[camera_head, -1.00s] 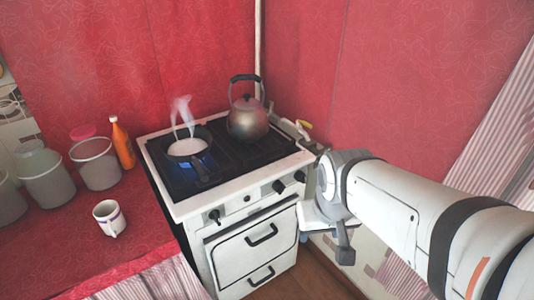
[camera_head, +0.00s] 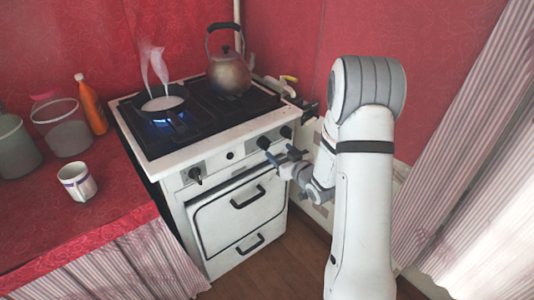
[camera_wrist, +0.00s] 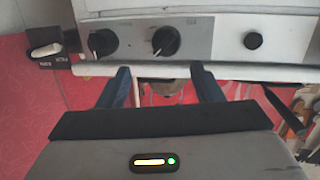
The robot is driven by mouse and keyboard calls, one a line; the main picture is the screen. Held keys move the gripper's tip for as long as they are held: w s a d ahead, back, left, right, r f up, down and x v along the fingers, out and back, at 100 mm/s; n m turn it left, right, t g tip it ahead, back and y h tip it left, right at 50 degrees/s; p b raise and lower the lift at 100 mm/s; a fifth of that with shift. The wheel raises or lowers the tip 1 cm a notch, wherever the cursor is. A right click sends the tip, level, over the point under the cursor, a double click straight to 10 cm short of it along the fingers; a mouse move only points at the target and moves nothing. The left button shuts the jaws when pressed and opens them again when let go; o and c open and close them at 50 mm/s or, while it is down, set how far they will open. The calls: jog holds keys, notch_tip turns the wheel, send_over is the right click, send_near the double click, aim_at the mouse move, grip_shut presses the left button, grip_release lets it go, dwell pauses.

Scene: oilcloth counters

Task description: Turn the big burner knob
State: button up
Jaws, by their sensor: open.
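The stove (camera_head: 170,160) has a front panel with several black knobs. A left knob (camera_head: 195,175) sits at one end; a middle knob (camera_head: 263,142) and a right knob (camera_head: 286,131) sit at the other. I cannot tell which is the big burner knob. My gripper (camera_head: 281,154) is open just in front of the panel, below the middle and right knobs. In the wrist view, the blue fingertips (camera_wrist: 160,70) point at the panel, apart from it. The middle knob (camera_wrist: 166,41) lies between their lines, its white pointer tilted. The right knob (camera_wrist: 103,42) is left of it.
A steaming pan (camera_head: 163,103) sits over a blue flame, with a kettle (camera_head: 229,74) behind. A small round button (camera_head: 230,155) is on the panel. The oven handle (camera_head: 247,197) juts out below. A mug (camera_head: 77,182) stands on the left counter (camera_head: 110,205).

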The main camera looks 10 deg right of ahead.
aim_at(268, 148)
jog(key=shift+t+y, duration=0.5)
jog(key=shift+y, duration=0.2)
jog(key=w+a, duration=0.1)
jog(key=w, duration=0.1)
jog(key=w+a+f, duration=0.1)
jog(key=w, duration=0.1)
jog(key=w+a+f, duration=0.1)
jog(key=w, duration=0.1)
jog(key=shift+w+a+f, duration=0.15)
jog(key=shift+w, duration=0.25)
jog(key=shift+c, duration=0.2)
jog(key=c, duration=1)
